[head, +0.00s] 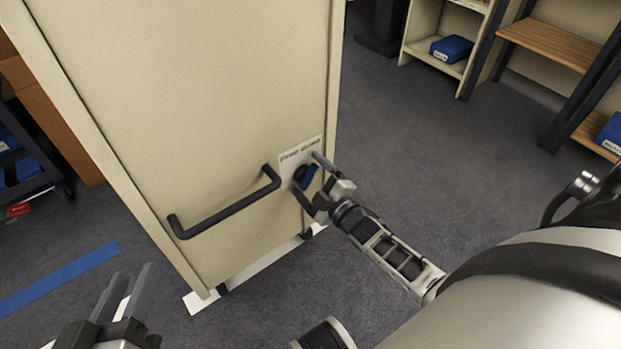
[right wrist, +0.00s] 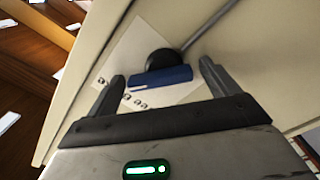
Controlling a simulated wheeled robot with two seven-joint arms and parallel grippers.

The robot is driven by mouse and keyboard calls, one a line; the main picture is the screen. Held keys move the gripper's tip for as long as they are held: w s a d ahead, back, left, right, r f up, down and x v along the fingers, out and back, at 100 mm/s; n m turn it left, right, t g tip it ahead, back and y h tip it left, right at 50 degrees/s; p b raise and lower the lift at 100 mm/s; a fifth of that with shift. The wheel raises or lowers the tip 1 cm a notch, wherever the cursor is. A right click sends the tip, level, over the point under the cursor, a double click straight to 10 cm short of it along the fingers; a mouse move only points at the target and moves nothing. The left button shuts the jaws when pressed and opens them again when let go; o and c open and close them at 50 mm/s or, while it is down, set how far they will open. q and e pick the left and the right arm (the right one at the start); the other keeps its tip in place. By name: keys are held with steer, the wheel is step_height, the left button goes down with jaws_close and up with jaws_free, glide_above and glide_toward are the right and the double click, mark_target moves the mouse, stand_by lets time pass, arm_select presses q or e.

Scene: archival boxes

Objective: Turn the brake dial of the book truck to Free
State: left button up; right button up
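The book truck (head: 190,90) is a tall cream cabinet with a black bar handle (head: 225,205) on its end panel. The brake dial (head: 304,176) is a dark round knob with a blue grip, on a white label plate (head: 291,158) reading "Free" and "Brake". My right gripper (head: 308,176) is open in front of the dial, a finger on either side. In the right wrist view the dial's blue bar (right wrist: 162,77) lies between the fingertips, apart from both. My left gripper (head: 128,292) is at the lower left, fingers apart and empty, away from the truck.
Blue tape (head: 60,278) and a white floor strip (head: 260,265) mark the floor near the truck. A cream shelf (head: 440,50) with a blue box (head: 451,49) stands at the back right. The grey floor (head: 430,150) right of the truck is clear.

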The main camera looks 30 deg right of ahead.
steer(key=c, duration=0.9)
steer(key=shift+n, duration=0.4)
steer(key=n, duration=0.3)
steer(key=shift+a+n, duration=0.15)
steer(key=shift+n, duration=0.25)
steer(key=n+b, duration=0.1)
steer(key=n, duration=0.2)
steer(key=shift+f+n, duration=0.1)
steer(key=shift+n, duration=0.2)
steer(key=n+b, duration=0.1)
steer(key=n, duration=0.2)
steer(key=shift+s+a+f, duration=0.1)
steer(key=shift+a, duration=0.05)
steer(key=shift+n+b, duration=0.45)
steer(key=shift+n, duration=0.35)
arm_select(q)
steer(key=shift+d+r+n+t+h, duration=0.4)
steer(key=shift+r+n+h, duration=0.2)
steer(key=shift+h, duration=0.2)
arm_select(e)
steer(key=shift+n, duration=0.6)
arm_select(q)
steer(key=shift+b, duration=0.3)
